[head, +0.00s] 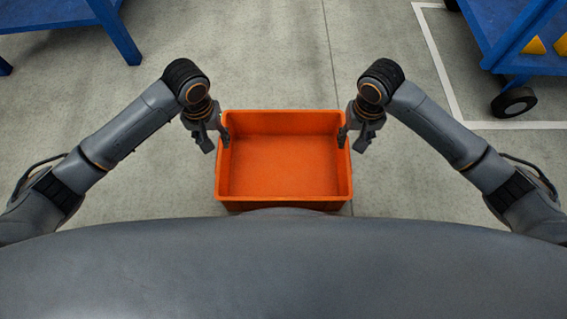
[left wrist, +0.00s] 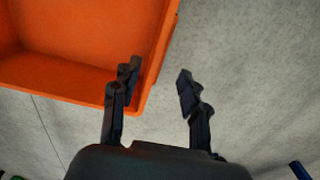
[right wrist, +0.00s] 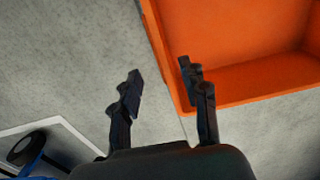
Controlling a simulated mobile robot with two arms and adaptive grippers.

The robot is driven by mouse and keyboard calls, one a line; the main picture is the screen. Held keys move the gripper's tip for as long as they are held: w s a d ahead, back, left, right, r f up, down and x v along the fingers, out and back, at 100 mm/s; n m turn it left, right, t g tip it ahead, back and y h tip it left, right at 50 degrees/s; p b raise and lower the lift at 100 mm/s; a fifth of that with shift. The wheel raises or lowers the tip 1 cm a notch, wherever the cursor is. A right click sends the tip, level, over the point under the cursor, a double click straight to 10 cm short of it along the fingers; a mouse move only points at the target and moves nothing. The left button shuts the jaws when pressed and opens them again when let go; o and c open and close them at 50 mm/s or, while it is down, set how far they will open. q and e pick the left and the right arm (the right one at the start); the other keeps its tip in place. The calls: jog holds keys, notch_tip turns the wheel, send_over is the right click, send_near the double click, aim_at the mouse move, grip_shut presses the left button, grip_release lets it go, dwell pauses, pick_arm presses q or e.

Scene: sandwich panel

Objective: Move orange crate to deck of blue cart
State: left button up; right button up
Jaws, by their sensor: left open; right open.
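The orange crate (head: 284,205) is empty and sits upright on the floor in front of me in the head view. My left gripper (head: 217,136) is open at the crate's left wall, and my right gripper (head: 353,136) is open at its right wall. In the left wrist view, the left fingers (left wrist: 157,90) straddle the crate wall (left wrist: 163,45), one over the inside and one outside. In the right wrist view, the right fingers (right wrist: 162,88) stand likewise around the other wall (right wrist: 158,45). The blue cart (head: 500,25) stands at the upper right, partly out of frame.
The cart has a black wheel (head: 514,102) and carries yellow objects (head: 535,46). White floor lines (head: 440,70) run beside the cart. A blue frame with legs (head: 118,30) stands at the upper left. The concrete floor between them is clear.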

aim_at(220, 153)
pick_arm(q)
notch_tip(220, 153, down, 7)
jog(key=shift+f, duration=0.1)
pick_arm(e)
notch_tip(220, 153, down, 7)
jog(key=shift+f, duration=0.1)
pick_arm(q)
grip_shut()
pick_arm(e)
grip_shut()
